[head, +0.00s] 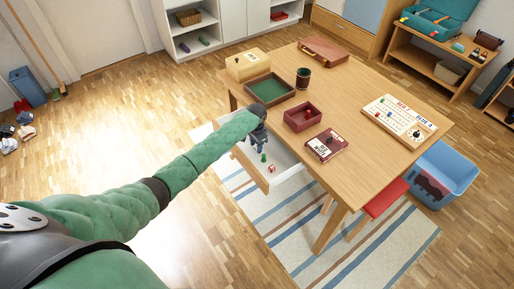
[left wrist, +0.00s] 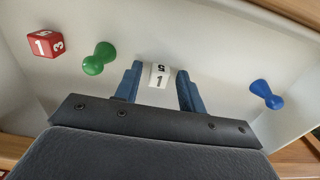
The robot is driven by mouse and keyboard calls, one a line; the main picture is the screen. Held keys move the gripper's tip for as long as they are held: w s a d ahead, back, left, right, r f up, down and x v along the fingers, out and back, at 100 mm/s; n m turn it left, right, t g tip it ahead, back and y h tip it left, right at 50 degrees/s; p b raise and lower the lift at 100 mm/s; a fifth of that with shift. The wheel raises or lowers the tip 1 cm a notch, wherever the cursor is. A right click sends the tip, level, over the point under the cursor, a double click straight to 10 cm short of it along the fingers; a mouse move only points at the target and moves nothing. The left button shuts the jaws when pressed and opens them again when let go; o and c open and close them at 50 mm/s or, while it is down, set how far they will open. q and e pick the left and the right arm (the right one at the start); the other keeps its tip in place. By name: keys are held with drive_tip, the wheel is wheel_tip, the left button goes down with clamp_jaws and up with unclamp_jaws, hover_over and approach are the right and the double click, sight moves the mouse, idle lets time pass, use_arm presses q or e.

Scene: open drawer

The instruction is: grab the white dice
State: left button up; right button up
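The white dice (left wrist: 159,76) shows in the left wrist view, with a dark "1" and another figure on its faces. It lies on the floor of the open white drawer (head: 289,177). My left gripper (left wrist: 160,85) is open, with blue fingers on either side of the dice and a gap at each side. In the head view my left gripper (head: 257,142) reaches down into the drawer near the table edge and hides the dice. My right gripper is in neither view.
In the drawer, a green pawn (left wrist: 98,59) and a red dice (left wrist: 46,43) lie left of the fingers, and a blue pawn (left wrist: 266,94) lies right. The wooden table (head: 362,88) overhangs the drawer, holding boxes, a cup and a game board.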

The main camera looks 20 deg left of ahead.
use_arm(q)
clamp_jaws()
drive_tip(key=shift+r, duration=0.1)
